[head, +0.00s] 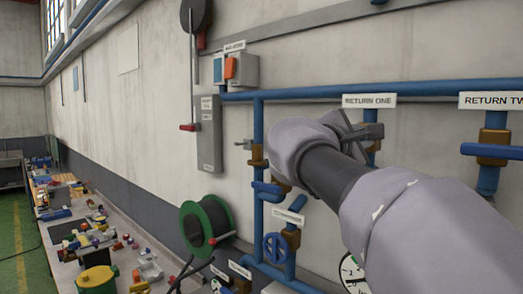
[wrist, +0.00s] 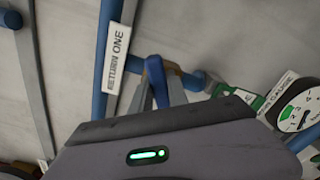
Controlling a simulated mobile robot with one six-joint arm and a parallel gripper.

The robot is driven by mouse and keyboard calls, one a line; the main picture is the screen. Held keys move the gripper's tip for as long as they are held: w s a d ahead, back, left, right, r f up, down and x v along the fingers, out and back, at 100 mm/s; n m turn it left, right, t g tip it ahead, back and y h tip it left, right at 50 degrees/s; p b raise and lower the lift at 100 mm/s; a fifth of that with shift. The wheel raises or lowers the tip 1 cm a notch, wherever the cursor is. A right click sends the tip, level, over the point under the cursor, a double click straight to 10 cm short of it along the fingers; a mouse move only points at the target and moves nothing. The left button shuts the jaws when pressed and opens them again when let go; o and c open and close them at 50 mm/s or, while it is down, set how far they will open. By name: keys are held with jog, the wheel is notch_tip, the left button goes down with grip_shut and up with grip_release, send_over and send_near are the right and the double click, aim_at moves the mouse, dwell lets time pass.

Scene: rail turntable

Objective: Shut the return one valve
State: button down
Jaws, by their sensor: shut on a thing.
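The return one valve has a white RETURN ONE label (head: 369,101) above it in the head view. Its brass body (head: 373,146) is partly hidden behind my gripper (head: 352,132). In the wrist view the label (wrist: 117,57) lies along the blue pipe. There my gripper's fingers (wrist: 159,93) are closed on the two sides of the valve's blue lever (wrist: 154,70). The lever's end stands up between the fingers. In the head view the lever is hidden by my gripper and arm. I cannot tell its angle to its pipe.
The RETURN TWO valve (head: 492,151) with a blue lever is to the right. A round gauge (head: 352,272) is below my arm. A blue handwheel (head: 277,247), a green hose reel (head: 206,226) and a cluttered bench (head: 70,260) are at left.

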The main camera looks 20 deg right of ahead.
jog(key=m+b, duration=0.3)
jog(key=shift+f, duration=0.4)
jog(key=shift+m+b, duration=0.95)
jog(key=shift+m, duration=0.55)
jog(key=shift+r+m, duration=0.1)
jog(key=shift+m, duration=0.2)
jog(key=shift+s, duration=0.1)
jog(key=c, duration=1.3)
grip_release()
